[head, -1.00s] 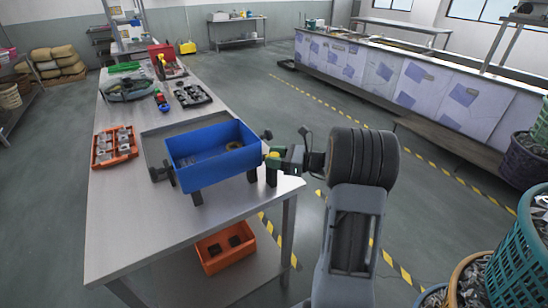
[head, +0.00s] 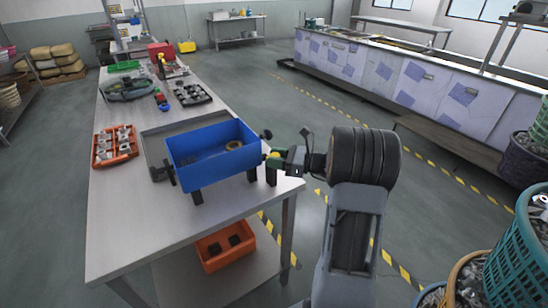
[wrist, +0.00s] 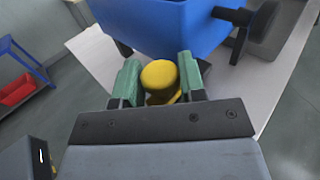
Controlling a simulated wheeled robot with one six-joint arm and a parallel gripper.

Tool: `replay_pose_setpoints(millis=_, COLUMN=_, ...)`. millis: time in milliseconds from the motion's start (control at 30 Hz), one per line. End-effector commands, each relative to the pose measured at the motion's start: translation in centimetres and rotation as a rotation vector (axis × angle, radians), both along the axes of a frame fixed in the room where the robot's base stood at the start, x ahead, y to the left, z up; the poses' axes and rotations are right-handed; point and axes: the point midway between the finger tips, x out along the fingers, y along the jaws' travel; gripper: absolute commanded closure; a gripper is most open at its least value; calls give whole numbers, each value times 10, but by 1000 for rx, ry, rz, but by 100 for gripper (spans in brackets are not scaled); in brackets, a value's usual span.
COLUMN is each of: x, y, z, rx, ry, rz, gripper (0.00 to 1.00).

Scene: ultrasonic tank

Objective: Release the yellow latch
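The yellow latch (wrist: 160,75) shows a round yellow head in the wrist view, with a lower yellow part partly hidden behind my gripper. It sits beside the right end of the blue tank (head: 205,168). My gripper (wrist: 160,80) has one green finger on each side of the latch head. The head fills the gap between the fingers, and I see no clear space on either side. In the head view my gripper (head: 275,160) is at the tank's right end, and the latch is small and mostly hidden there.
The tank stands on dark legs on the steel table (head: 135,225), near its right edge. An orange tray (head: 115,157) with metal parts lies to the left. An orange bin (head: 225,262) is under the table. Baskets (head: 515,250) stand at the lower right.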

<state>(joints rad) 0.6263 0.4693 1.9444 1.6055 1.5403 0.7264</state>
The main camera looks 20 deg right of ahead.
Motion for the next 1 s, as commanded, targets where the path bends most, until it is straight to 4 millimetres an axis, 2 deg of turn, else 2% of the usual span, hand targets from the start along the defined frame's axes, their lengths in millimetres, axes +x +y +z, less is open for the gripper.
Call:
replay_pose_setpoints(millis=33, x=-1, y=0, z=-1, rx=1, ry=3, rz=2, gripper=59)
replay_pose_setpoints(millis=233, x=0, y=2, z=-1, rx=0, ry=2, rz=4, gripper=40)
replay_pose_setpoints(millis=567, x=-2, y=-2, z=-1, rx=1, ry=1, rz=2, gripper=39)
replay_pose_setpoints(millis=667, x=-9, y=-12, z=-1, rx=0, ry=0, rz=-1, gripper=39)
replay_pose_setpoints(millis=1000, x=-53, y=-66, z=-2, rx=0, ry=1, rz=-3, gripper=39)
